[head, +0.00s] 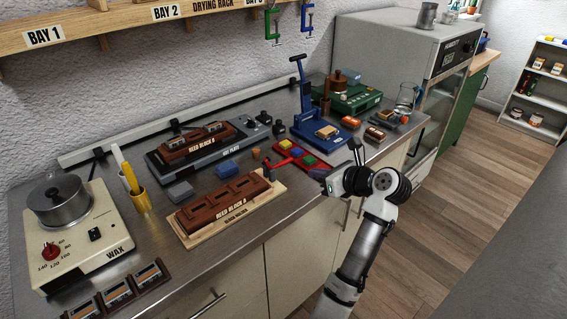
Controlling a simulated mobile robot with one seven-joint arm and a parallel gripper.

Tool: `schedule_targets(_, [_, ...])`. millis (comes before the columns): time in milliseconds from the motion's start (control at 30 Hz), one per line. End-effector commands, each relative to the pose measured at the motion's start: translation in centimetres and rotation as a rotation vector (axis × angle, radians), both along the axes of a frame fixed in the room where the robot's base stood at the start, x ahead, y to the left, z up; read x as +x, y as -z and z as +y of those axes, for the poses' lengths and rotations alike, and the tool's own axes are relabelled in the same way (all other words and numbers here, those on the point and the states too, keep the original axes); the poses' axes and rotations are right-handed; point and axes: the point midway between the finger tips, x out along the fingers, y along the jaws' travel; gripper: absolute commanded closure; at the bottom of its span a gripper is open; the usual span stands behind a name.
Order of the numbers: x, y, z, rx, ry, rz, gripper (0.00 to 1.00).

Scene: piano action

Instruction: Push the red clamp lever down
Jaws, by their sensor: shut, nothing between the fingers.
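The red clamp lever (281,161) is at the right end of the wooden clamp base (191,239), beside the dark brown reed block A (218,212). It appears as a thin red bar slanting up to the right; its exact angle is hard to tell. My gripper (317,174) is to the right of the lever, close to the bench's front edge. It is shut and empty. The fingertips are small and dark here, and I see a gap between them and the lever. I cannot judge their height over the bench.
A red tray (316,163) with small coloured blocks lies just behind my gripper. A blue press (310,115) stands behind it. Reed block B (192,147) sits on the hot plate (236,150). A wax pot (58,203) is at the left. The floor right is clear.

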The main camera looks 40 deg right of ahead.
Motion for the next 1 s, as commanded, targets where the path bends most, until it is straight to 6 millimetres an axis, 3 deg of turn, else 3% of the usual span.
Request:
schedule_targets(467, [0.4,0.3,0.0,0.013,0.003,0.003,1.00])
schedule_targets(1000, [8.0,3.8,0.8,0.012,0.004,0.003,1.00])
